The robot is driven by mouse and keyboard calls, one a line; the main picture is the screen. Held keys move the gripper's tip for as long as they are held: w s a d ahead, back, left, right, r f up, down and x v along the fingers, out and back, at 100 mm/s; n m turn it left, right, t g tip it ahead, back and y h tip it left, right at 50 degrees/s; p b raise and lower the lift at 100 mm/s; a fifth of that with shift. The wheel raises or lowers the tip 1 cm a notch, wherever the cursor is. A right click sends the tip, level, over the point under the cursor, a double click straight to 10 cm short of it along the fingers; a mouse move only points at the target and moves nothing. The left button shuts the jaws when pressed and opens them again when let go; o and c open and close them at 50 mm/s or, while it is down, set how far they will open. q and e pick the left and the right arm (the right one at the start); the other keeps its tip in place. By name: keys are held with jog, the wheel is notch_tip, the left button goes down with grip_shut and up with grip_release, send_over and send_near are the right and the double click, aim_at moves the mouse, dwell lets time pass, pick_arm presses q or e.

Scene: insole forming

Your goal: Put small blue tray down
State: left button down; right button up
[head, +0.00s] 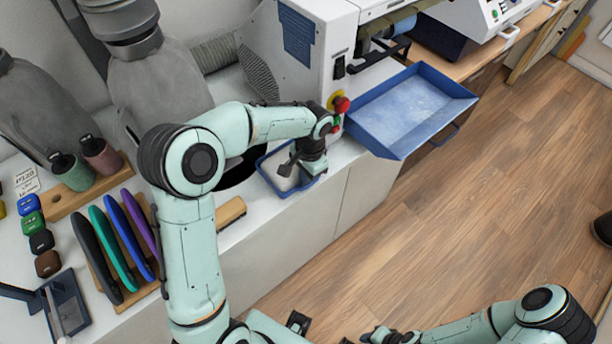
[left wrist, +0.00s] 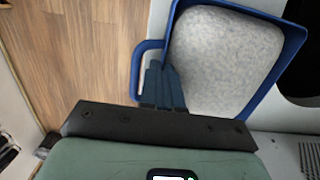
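The small blue tray (head: 264,166) is at the white counter's front edge, below the machine. It holds a pale speckled filling, clear in the left wrist view, where the blue rim (left wrist: 290,50) and a looped side handle (left wrist: 137,75) also show. My left gripper (head: 290,163) reaches down over the tray's right side. In the left wrist view its fingers (left wrist: 163,85) are close together at the handle and appear shut on it. The tray looks level; whether its base touches the counter is hidden. My right gripper (head: 350,336) is partly cut off at the bottom of the head view.
A large blue tray (head: 425,112) juts from the machine (head: 305,50) to the right, near my left wrist. A dark round opening (head: 236,170) lies left of the small tray. Coloured insoles (head: 118,240) and bottles (head: 75,170) stand on the counter at left.

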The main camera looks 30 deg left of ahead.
pick_arm(q)
jog(key=c, duration=1.4)
grip_release()
jog(key=shift+f, duration=0.1)
jog(key=shift+o, duration=0.2)
pick_arm(e)
jog(key=shift+f, duration=0.1)
